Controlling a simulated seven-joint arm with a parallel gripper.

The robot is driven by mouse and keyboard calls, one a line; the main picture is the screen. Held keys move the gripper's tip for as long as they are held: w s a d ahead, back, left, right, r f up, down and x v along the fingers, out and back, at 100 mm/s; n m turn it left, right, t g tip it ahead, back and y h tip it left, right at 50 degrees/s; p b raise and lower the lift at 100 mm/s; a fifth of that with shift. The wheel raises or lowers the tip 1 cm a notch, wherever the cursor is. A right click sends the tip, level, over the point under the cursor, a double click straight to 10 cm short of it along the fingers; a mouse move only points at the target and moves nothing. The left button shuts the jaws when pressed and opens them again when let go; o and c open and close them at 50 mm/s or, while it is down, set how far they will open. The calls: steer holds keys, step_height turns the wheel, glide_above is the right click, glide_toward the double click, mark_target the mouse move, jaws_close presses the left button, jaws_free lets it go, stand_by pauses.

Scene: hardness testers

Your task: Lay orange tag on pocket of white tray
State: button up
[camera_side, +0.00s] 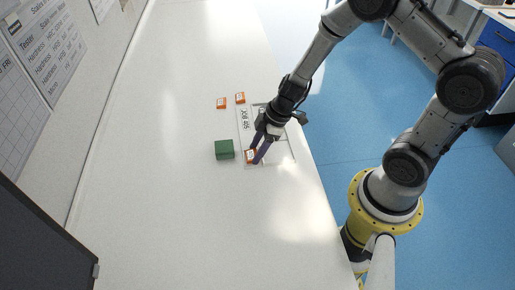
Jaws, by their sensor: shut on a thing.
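My gripper (256,158) points down over the near left corner of the white tray (284,152). It is shut on an orange tag (250,156) with a pale label, low at the tray's near end. Whether the tag touches the tray is too small to tell. A second orange tag (240,97) lies by the tray's far left corner. A third orange tag (221,103) lies on the table left of the tray. My gripper and wrist hide much of the tray's middle and its pockets.
A green block (224,149) stands on the white table (170,190) just left of the held tag. The tray's left strip reads JOB 406. The table's left and near parts are clear.

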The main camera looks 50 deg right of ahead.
steer(key=shift+s+f, duration=0.25)
steer(key=shift+f, duration=0.4)
steer(key=o, duration=1.3)
steer(key=shift+s, duration=0.1)
steer(key=shift+r, duration=0.55)
steer(key=s+r+m, duration=0.1)
steer(key=s+r, duration=0.3)
steer(key=r, duration=0.7)
steer(key=s+r+m, duration=0.2)
steer(key=s+r, duration=0.2)
steer(key=r, duration=0.6)
steer(key=shift+s+d+r+m+t+h, duration=0.45)
steer(key=shift+s+r+m, duration=0.6)
steer(key=shift+s, duration=0.75)
steer(key=shift+s+d+r+m+t+h, duration=0.1)
steer(key=shift+s+r+m+t+h, duration=0.4)
steer(key=shift+s+r+m, duration=0.9)
steer(key=shift+s+d+r+m+t+h, duration=0.3)
steer(key=shift+s+r+m+h, duration=0.35)
steer(key=shift+s, duration=1.5)
steer(key=shift+r, duration=0.1)
